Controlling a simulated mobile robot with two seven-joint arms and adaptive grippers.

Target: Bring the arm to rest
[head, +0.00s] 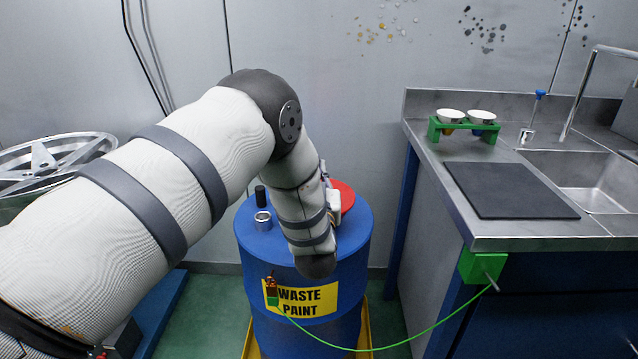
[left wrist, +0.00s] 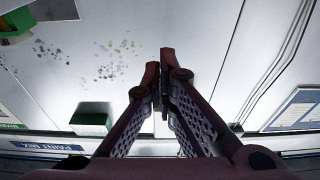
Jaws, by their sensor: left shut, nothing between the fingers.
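My left arm (head: 170,170) comes in from the left in the head view, bends at a dark elbow joint and reaches down over the blue waste paint drum (head: 265,248). My left gripper itself cannot be made out in the head view. In the left wrist view my left gripper (left wrist: 160,72) is shut, its fingertips together with nothing between them. Beyond the fingers is the pale wall (left wrist: 205,30) with paint spots. My right gripper is in neither view.
The drum carries a red disc (head: 342,194) and a metal bung (head: 263,221). A steel counter (head: 440,165) on the right holds a green rack (head: 464,131) with white cups, a dark mat (head: 508,190) and a sink (head: 590,180). A green cable (head: 400,343) runs between drum and counter. A wheel (head: 45,165) stands at left.

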